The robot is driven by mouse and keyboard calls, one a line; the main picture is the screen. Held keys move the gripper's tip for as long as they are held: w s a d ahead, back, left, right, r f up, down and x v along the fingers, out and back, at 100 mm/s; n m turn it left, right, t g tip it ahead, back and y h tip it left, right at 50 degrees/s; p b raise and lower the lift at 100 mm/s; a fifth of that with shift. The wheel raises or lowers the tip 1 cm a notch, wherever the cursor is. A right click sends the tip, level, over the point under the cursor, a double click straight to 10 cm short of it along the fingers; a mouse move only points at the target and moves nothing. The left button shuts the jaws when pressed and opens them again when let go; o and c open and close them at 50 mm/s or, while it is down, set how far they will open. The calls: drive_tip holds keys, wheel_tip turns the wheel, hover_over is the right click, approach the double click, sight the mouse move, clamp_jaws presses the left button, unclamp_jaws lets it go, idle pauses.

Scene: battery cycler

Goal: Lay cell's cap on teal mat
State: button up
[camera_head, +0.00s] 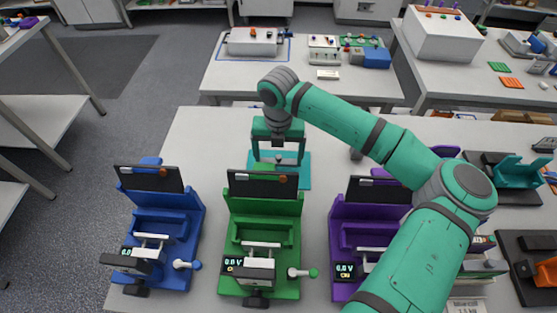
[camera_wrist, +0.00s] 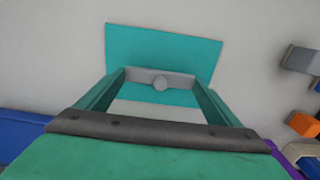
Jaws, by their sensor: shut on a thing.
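The teal mat (camera_head: 305,172) lies flat on the table behind the green cycler, partly hidden by my gripper and the cycler's dark panel. It also shows in the wrist view (camera_wrist: 180,48). My gripper (camera_head: 278,161) points down over the mat. In the wrist view my gripper (camera_wrist: 160,80) is shut on a grey cap (camera_wrist: 140,76), a bar with a round middle, held crosswise between the fingers. The cap appears over the mat's near part; whether it touches the mat I cannot tell.
The green cycler (camera_head: 236,213) stands just in front of the mat. A blue cycler (camera_head: 180,216) is left and a purple cycler (camera_head: 342,225) right, partly behind my arm. Bare table lies left of the mat. A back table (camera_head: 225,77) holds equipment.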

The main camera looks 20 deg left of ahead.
sight(278, 157)
drive_tip(key=shift+f, duration=1.05)
drive_tip(key=shift+f, duration=0.1)
drive_tip(key=o, duration=0.9)
wheel_tip(278, 157, up, 12)
